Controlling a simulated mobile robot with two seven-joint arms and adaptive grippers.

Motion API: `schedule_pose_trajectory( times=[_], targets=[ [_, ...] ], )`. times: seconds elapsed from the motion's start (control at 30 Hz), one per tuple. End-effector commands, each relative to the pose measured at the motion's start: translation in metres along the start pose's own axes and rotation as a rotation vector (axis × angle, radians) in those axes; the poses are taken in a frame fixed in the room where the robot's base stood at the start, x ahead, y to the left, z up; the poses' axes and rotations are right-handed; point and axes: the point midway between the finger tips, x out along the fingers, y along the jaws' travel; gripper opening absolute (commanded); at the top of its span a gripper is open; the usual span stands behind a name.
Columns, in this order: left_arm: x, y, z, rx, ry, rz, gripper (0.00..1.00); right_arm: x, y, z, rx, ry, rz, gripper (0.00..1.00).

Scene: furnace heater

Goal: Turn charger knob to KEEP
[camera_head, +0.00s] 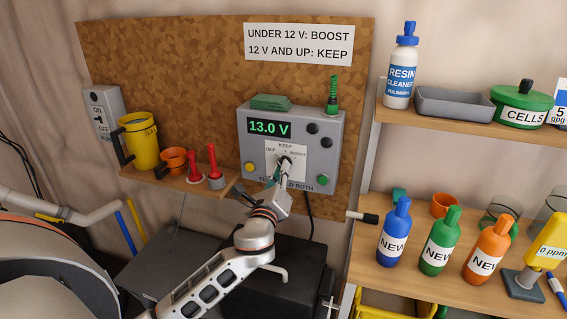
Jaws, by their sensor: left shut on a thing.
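The grey charger box (330,143) is mounted on the brown board, and its display (269,126) reads 13.0 V. A white dial plate (271,148) on its front carries the labels OFF, KEEP and BOOST, with KEEP at the top. The dark charger knob (286,160) sits at the middle of the plate. My left gripper (281,172) is at the knob and shut on it, reaching up from below. The gripper partly hides the knob, so its pointer direction is unclear. My right gripper is not in view.
A sign (298,44) reads UNDER 12 V: BOOST, 12 V AND UP: KEEP. A yellow mug (141,142), an orange cup and red-handled items stand on a small shelf left of the charger. Bottles marked NEW (438,243) stand on the right shelf.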

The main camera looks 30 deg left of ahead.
Motion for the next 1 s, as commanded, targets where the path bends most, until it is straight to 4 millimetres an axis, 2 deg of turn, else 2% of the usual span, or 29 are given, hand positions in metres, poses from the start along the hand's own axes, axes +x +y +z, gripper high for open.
schedule_pose_trajectory(
  times=[0.17,0.43,0.53,0.77,1.0],
  targets=[
    [-0.0001,0.0005,-0.0004,0.007,0.000,0.000,0.00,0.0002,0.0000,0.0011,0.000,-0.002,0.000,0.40],
    [0.0002,0.0017,0.0004,0.342,0.000,-0.052,0.00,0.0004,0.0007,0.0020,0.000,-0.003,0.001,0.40],
    [0.0000,0.0018,0.0000,0.394,0.001,-0.058,0.00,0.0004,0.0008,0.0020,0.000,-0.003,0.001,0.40],
    [-0.0001,0.0018,-0.0002,0.397,0.001,-0.059,0.00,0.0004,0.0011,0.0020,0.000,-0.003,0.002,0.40],
    [0.0000,0.0027,0.0006,0.632,0.001,-0.096,0.00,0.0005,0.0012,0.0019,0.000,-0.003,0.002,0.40]
  ],
)
